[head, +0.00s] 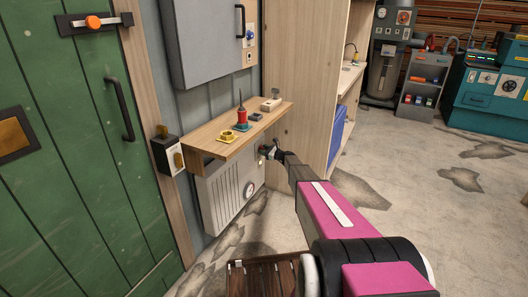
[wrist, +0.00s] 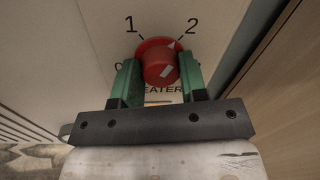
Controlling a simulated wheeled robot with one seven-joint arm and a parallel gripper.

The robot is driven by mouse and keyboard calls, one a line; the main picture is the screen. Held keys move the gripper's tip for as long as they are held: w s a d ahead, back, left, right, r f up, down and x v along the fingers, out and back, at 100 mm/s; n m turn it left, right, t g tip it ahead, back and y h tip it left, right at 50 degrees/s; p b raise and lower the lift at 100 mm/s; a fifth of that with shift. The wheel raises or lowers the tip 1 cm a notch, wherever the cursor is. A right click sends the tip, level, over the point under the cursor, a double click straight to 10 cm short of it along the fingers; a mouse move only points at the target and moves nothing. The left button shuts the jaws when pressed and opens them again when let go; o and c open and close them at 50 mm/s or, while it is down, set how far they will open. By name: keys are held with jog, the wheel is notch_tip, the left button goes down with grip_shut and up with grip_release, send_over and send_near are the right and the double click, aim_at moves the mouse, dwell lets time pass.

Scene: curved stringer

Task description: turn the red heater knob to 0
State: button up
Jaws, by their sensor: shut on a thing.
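The red heater knob (wrist: 158,66) sits on the pale heater front between my gripper's two green fingers. A pale line on the knob's face and a pale mark on its red collar both slant up and right, toward the printed 2. The 1 is at upper left. The 0 at the left is mostly hidden by the left finger, and the label below is partly covered. My gripper (wrist: 160,62) is shut on the knob from both sides. In the head view my gripper (head: 268,152) reaches the upper right of the white heater (head: 224,192); the knob is barely distinguishable there.
A wooden shelf (head: 205,138) juts out just above the heater, holding a red bottle (head: 242,118), a yellow part (head: 227,136) and small items. A wooden cabinet side (head: 300,90) stands close at the right. A green door (head: 70,150) is at left. Floor at right is open.

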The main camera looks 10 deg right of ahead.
jog(key=n, duration=1.4)
jog(key=n+g+y, duration=0.1)
jog(key=n, duration=1.2)
jog(key=shift+d+f+n+y, duration=0.1)
jog(key=shift+n+y, duration=0.2)
jog(key=shift+n, duration=0.1)
jog(key=shift+g, duration=0.3)
jog(key=o, duration=0.9)
jog(key=v, duration=1)
jog(key=shift+s+d, duration=0.2)
jog(key=shift+d, duration=0.1)
